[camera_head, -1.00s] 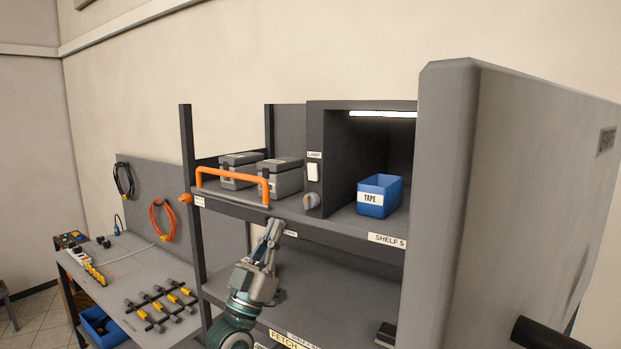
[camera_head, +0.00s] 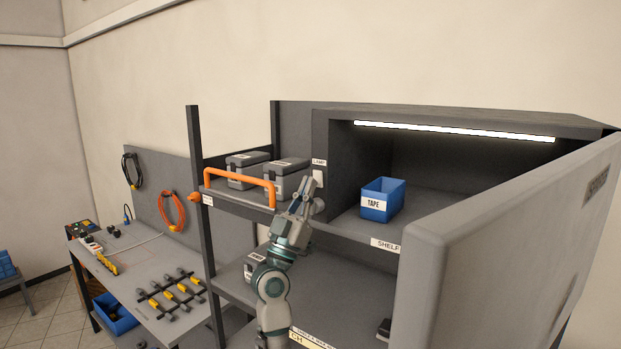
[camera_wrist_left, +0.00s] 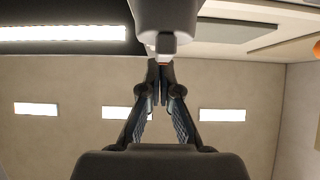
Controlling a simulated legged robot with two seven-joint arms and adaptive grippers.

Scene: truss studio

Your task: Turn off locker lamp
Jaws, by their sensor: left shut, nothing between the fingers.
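The locker lamp (camera_head: 450,131) is a lit white strip under the locker's top. Beside the opening, on the locker's dark left panel, is a white rocker switch (camera_head: 318,178) under a LAMP label (camera_head: 319,162). My left gripper (camera_head: 306,183) is shut and empty, with its tip just left of and below the switch in the picture. I cannot tell whether it touches. It hides most of the round grey knob below the switch. In the left wrist view the closed fingers (camera_wrist_left: 160,84) point up toward a pale grey part that I cannot identify. My right gripper is not in view.
A blue TAPE bin (camera_head: 381,204) stands inside the locker. The grey locker door (camera_head: 520,240) stands in the right foreground. An orange handle (camera_head: 240,175) and grey cases (camera_head: 287,178) are left of the gripper. A workbench (camera_head: 140,275) stands further left.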

